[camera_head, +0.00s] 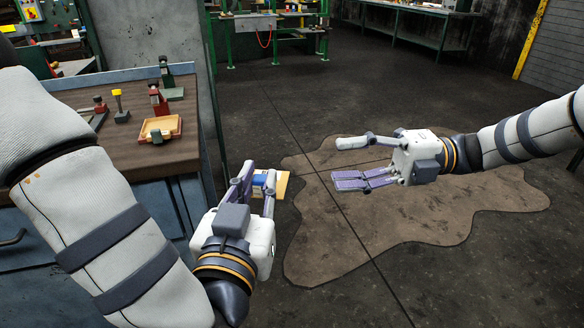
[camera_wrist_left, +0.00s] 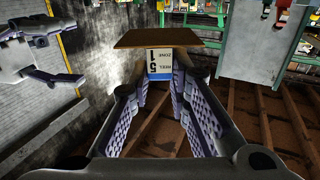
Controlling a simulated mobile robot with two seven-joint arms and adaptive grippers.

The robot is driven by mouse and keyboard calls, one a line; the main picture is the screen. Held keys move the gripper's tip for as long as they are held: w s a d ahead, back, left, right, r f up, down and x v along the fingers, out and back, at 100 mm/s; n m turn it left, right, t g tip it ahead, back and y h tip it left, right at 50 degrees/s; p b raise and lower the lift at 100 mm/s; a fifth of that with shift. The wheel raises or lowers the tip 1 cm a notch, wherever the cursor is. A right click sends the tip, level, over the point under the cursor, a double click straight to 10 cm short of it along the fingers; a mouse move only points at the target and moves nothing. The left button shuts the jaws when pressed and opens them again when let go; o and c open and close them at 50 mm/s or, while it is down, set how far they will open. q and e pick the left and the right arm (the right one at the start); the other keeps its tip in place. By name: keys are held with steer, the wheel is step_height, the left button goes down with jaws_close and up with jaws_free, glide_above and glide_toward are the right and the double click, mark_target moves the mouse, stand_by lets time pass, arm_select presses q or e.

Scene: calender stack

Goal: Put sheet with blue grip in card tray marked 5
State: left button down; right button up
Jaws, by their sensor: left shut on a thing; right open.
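My left gripper (camera_head: 259,179) is shut on the blue grip (camera_head: 260,181) of a thin tan sheet (camera_head: 282,185). It holds the sheet in the air to the right of the workbench. In the left wrist view the sheet (camera_wrist_left: 170,38) is a brown plate beyond the fingertips. A white and blue printed block (camera_wrist_left: 159,62) sits between them, its lettering upside down. A shallow wooden tray with a red edge (camera_head: 168,124) is on the workbench; no number can be read on it. My right gripper (camera_head: 346,163) is open and empty above the floor.
The workbench (camera_head: 130,158) has a dark wooden top. A red and green stand (camera_head: 158,100), a yellow-topped post (camera_head: 118,106), a red-handled tool (camera_head: 97,112) and a green piece (camera_head: 170,85) stand on it. Open floor with a brown patch (camera_head: 430,220) lies to the right.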

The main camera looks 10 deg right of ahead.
steer(key=shift+o, duration=1.3)
steer(key=o, duration=0.5)
steer(key=shift+s+a+r+n, duration=0.15)
steer(key=shift+a+n, duration=0.2)
steer(key=shift+n, duration=0.35)
steer(key=s+a+r+m+h, duration=0.2)
steer(key=a+m+h, duration=0.45)
steer(key=m, duration=0.25)
steer(key=s+a+r+m+h, duration=0.1)
steer(key=s+a+m+h, duration=0.2)
steer(key=a+m+h, duration=0.5)
step_height(320, 180, down, 10)
steer(key=a+m+y, duration=0.1)
steer(key=a, duration=0.1)
steer(key=shift+s+a+g, duration=0.2)
steer(key=shift+g, duration=0.2)
steer(key=c, duration=1.5)
arm_select(q)
steer(key=s+a+f+m+g+h, duration=0.1)
steer(key=a+f+m+g+h, duration=0.1)
steer(key=m+g+h, duration=0.5)
steer(key=s+a+f+m+g+h, duration=0.1)
steer(key=a+f+m+g+h, duration=0.1)
steer(key=f+m+g+h, duration=0.3)
steer(key=m+g+h, duration=0.2)
steer(key=g, duration=0.2)
steer(key=shift+f+m, duration=0.2)
steer(key=shift+m, duration=0.1)
arm_select(e)
steer(key=o, duration=1.5)
